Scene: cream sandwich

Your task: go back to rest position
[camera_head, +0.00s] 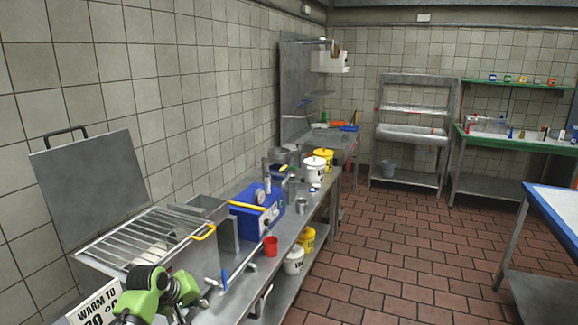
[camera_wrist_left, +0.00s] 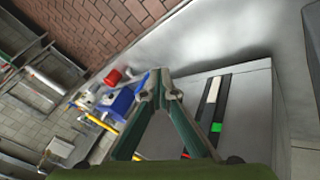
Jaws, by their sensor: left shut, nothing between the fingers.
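My left gripper (camera_wrist_left: 158,88) shows in the left wrist view, with its two green-grey fingers meeting at the tips. It is shut and empty. Steel surfaces and a grey box with black strips lie beyond the fingers there. In the head view, green and black parts of my left arm show at the lower left, in front of the steel bench; the fingertips cannot be made out there. My right gripper is in neither view.
The steel bench (camera_head: 292,238) along the left wall holds a wire rack (camera_head: 150,232), a blue machine (camera_head: 258,212), a red cup (camera_head: 270,246) and tubs. A "WARM TO" sign (camera_head: 97,304) stands close to my left arm. A blue-edged table (camera_head: 553,211) is at right. The tiled floor between is clear.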

